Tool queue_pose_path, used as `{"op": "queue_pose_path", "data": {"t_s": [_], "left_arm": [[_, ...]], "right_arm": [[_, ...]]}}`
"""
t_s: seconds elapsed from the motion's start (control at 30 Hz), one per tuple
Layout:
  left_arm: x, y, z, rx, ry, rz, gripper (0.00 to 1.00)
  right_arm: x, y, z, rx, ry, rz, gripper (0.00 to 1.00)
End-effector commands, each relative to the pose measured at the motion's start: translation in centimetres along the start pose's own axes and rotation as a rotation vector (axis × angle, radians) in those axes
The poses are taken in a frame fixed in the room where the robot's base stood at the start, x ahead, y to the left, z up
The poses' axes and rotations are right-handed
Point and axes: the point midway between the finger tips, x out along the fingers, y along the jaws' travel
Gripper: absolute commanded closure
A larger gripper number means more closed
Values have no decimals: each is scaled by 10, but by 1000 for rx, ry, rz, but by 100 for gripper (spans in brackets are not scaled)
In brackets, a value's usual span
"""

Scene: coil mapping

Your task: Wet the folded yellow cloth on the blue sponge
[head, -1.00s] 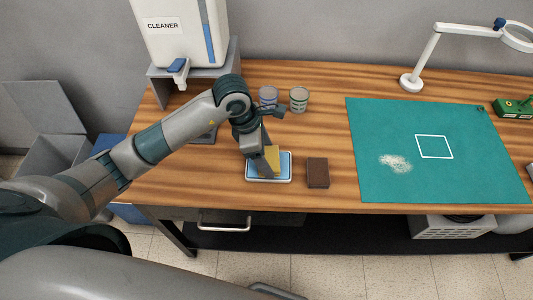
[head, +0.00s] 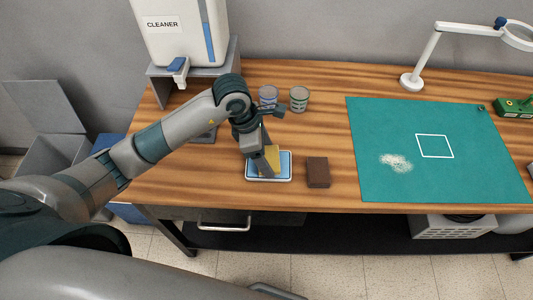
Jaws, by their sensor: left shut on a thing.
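The folded yellow cloth (head: 272,158) is at the blue sponge (head: 284,166), which lies in a shallow white-rimmed tray (head: 270,181) near the table's front edge. My left gripper (head: 265,166) points down over the sponge and is shut on the cloth. The cloth's lower edge appears at the sponge's surface; the gripper hides part of both, so I cannot tell how firmly they touch. My right gripper is not in view.
A brown block (head: 317,172) lies just right of the tray. Two small jars (head: 299,99) stand behind. A cleaner dispenser (head: 178,32) stands at the back left. A green mat (head: 450,180) with a white powdery patch (head: 396,162) covers the right side, near a lamp (head: 411,82).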

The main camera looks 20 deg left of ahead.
Motion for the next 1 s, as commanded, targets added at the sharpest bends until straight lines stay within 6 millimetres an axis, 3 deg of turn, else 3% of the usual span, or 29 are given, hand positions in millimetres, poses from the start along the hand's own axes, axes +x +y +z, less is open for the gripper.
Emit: {"op": "queue_pose_path", "data": {"t_s": [1.0], "left_arm": [[2, -1, -1, 1, 2, -2, 48]], "right_arm": [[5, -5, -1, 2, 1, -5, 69]]}}
